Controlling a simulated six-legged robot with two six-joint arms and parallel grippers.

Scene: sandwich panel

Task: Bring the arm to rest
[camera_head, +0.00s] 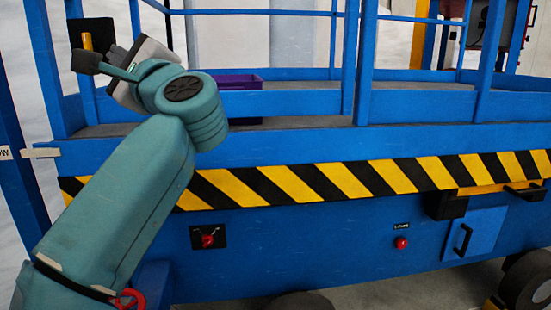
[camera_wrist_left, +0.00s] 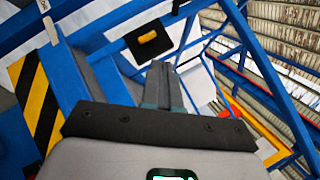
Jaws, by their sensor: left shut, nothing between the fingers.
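My left arm (camera_head: 120,210) comes in from the lower left, bends at the teal wrist joint (camera_head: 185,100) and stays raised in front of the blue platform. My left gripper (camera_head: 86,62) is shut and empty, pointing left. In the head view it overlaps the lower edge of a black plate with a yellow handle (camera_head: 87,42). In the left wrist view the shut fingers (camera_wrist_left: 162,70) lie just below and to the right of that yellow handle (camera_wrist_left: 148,37), with a visible gap. My right gripper is not in view.
The blue lift platform (camera_head: 300,215) with rails and a yellow-black striped edge (camera_head: 320,182) fills the scene. A purple crate (camera_head: 238,79) stands on its deck. A red switch (camera_head: 208,240) and a red button (camera_head: 401,243) are on its side. A blue post (camera_head: 20,110) stands at the left.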

